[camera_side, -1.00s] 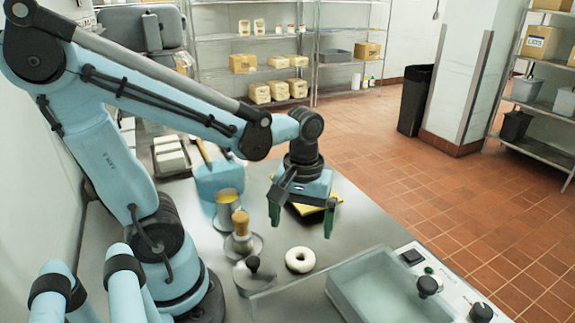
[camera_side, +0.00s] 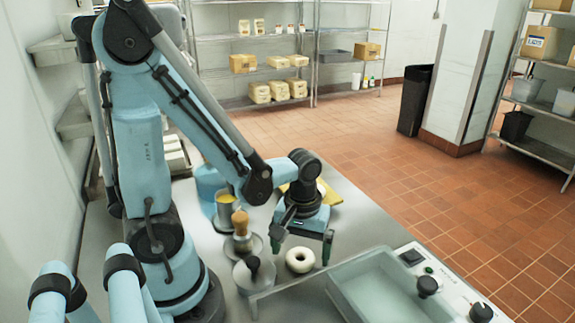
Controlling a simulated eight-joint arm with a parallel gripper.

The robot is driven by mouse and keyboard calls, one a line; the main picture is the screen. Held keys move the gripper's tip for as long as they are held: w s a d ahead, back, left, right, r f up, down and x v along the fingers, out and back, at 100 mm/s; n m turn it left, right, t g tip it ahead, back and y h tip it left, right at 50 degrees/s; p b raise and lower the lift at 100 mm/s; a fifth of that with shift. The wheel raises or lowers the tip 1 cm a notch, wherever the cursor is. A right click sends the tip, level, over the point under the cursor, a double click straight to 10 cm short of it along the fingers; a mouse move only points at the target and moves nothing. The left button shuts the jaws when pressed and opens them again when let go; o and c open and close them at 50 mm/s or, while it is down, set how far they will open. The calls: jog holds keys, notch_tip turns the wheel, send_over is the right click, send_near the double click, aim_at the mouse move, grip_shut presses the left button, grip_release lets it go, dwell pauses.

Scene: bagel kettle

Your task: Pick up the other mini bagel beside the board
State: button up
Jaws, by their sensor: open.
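A pale mini bagel (camera_side: 300,260) lies flat on the steel table, with its hole showing. My gripper (camera_side: 301,248) is open and points down over it. One green-tipped finger stands at the bagel's left and the other at its right, in this view. I cannot tell whether the fingers touch it or how far above the table they are. A yellow board (camera_side: 338,196) shows partly behind my gripper; the rest of it is hidden.
A kettle basin (camera_side: 375,290) with control knobs stands close at the right front. A wooden-handled tool (camera_side: 241,232), a dark-knobbed lid (camera_side: 252,275) and a metal cup with yellow contents (camera_side: 226,208) stand at the left. The table is clear at the right of the board.

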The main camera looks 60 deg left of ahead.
jog(key=shift+f, duration=0.45)
jog(key=c, duration=1.1)
jog(key=shift+r, duration=0.15)
